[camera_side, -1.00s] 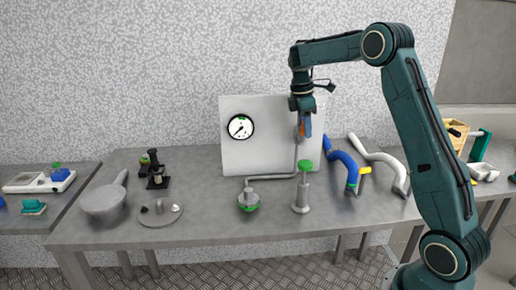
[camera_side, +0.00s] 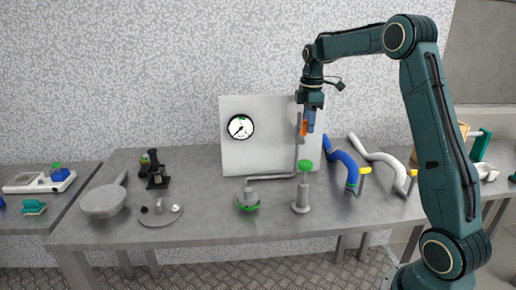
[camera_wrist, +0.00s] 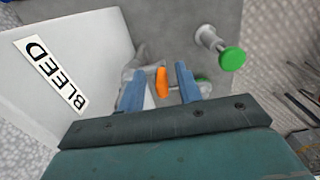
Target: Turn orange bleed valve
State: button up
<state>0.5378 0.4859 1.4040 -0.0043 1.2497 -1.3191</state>
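The orange bleed valve (camera_side: 303,128) is at the right edge of the white gauge panel (camera_side: 270,155), on an upright grey pipe. It also shows in the wrist view (camera_wrist: 161,82), where the orange part appears between my two blue fingers. My gripper (camera_side: 311,122) points down beside the valve. In the wrist view, my gripper (camera_wrist: 159,70) is open, with a gap visible on each side of the orange part. I cannot tell how deep the valve sits between the fingers. A "BLEED" label (camera_wrist: 50,75) is on the panel at the left of the wrist view.
A green-topped grey post (camera_side: 303,185) stands below my gripper, and its green knob (camera_wrist: 232,59) shows in the wrist view. A grey fitting with a green ring (camera_side: 248,198) is left of it. A blue curved hose (camera_side: 342,163) and a grey one lie to the right.

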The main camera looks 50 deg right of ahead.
notch_tip(320, 180, up, 12)
jog(key=s+a+r+m+t, duration=0.25)
jog(key=s+a, duration=0.35)
jog(key=a, duration=0.6)
jog(key=s+a+f+m+t, duration=0.1)
jog(key=s+a+f+m, duration=0.3)
jog(key=s+a, duration=0.5)
jog(key=shift+s+h, duration=0.3)
jog(key=shift+s, duration=0.85)
jog(key=shift+a+t, duration=0.15)
jog(key=shift+t, duration=0.1)
jog(key=s+a+f+m+t, duration=0.1)
jog(key=s+a+f+m, duration=0.1)
jog(key=s+a+f, duration=0.2)
jog(key=s+f, duration=0.2)
jog(key=s, duration=0.2)
jog(key=shift+a+t, duration=0.2)
jog(key=shift+t, duration=0.1)
